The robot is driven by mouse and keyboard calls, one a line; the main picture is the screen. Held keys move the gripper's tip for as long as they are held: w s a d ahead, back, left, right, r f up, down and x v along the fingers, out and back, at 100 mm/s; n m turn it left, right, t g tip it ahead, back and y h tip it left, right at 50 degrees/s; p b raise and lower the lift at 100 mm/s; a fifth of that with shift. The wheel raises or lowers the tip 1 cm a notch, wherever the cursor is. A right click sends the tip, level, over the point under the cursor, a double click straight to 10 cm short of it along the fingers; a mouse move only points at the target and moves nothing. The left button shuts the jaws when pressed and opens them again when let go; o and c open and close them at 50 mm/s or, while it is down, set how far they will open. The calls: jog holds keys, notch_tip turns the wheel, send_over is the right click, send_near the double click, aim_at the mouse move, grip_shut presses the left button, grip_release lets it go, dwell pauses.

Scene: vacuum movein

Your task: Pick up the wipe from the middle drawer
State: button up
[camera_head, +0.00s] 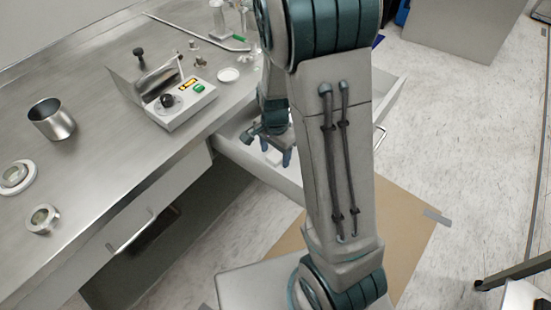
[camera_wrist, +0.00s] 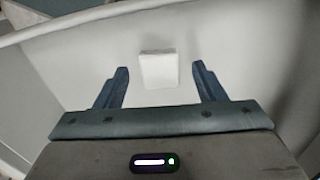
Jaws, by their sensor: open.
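The wipe (camera_wrist: 159,70) is a small white square lying on the drawer floor, seen in the wrist view between and slightly beyond my fingertips. My gripper (camera_wrist: 163,72) is open, with one blue finger on each side of the wipe in the picture and a gap to both. The gap in height between fingers and wipe cannot be told. In the head view my gripper (camera_head: 277,158) points down over the open drawer (camera_head: 243,157). My arm covers part of the drawer there. A small white patch beside the gripper may be the wipe, but I cannot be sure.
The steel counter (camera_head: 95,185) borders the drawer on the left. A grey device (camera_head: 180,103) with a knob sits near its edge, with a metal cup (camera_head: 52,119) and round fittings further left. Another drawer (camera_head: 160,195) with a handle is at the left. Brown board (camera_head: 400,220) covers some floor.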

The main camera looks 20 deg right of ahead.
jog(key=shift+f, duration=0.25)
jog(key=c, duration=1)
jog(key=shift+c, duration=0.2)
